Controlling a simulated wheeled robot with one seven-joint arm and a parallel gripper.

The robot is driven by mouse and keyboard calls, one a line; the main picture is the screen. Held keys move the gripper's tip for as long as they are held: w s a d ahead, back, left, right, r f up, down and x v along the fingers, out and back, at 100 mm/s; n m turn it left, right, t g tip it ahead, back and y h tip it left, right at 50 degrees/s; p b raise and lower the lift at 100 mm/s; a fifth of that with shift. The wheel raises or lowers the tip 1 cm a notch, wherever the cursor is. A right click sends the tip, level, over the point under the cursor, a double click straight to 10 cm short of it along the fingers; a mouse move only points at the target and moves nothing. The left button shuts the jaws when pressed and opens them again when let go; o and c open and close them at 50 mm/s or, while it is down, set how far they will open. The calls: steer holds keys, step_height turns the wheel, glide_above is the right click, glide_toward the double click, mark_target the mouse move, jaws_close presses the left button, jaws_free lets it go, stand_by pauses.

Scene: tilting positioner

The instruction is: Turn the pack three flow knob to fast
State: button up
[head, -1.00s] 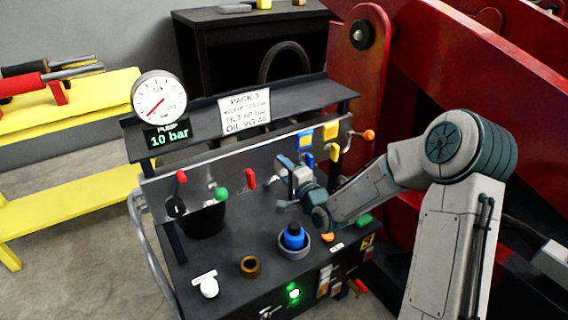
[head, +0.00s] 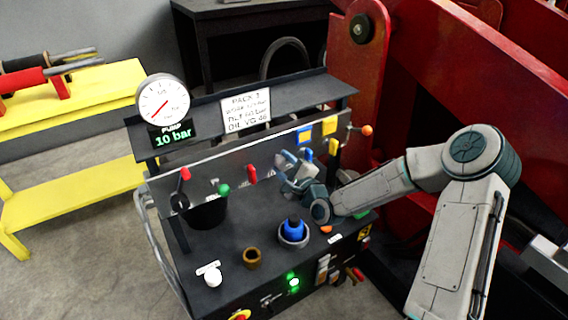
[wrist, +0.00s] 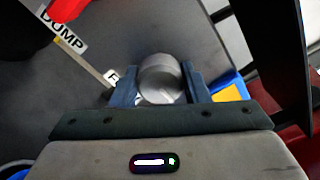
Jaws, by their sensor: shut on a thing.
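Pack three is the dark hydraulic unit with a sign (head: 245,110) reading PACK 3. A silver round knob (wrist: 160,76) sits at its upright panel (head: 230,160), with a partly covered label beside it in the wrist view. My gripper (head: 287,166) reaches the panel from the right and is shut on this knob, one finger on each side in the wrist view (wrist: 159,86). In the head view my gripper hides the knob. I cannot read the knob's setting.
A red lever (head: 251,174) is left of my gripper, near a DUMP label (wrist: 62,32). Blue and yellow parts (head: 305,136) are close on the right. A blue cap (head: 294,228) stands below on the deck. The gauge (head: 162,103) display reads 10 bar.

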stand_by(0.3)
steer(key=o, duration=1)
steer(key=shift+c, duration=0.2)
steer(key=p+v, duration=0.1)
steer(key=v, duration=1.2)
steer(key=shift+s+d, duration=0.25)
steer(key=shift+s, duration=0.1)
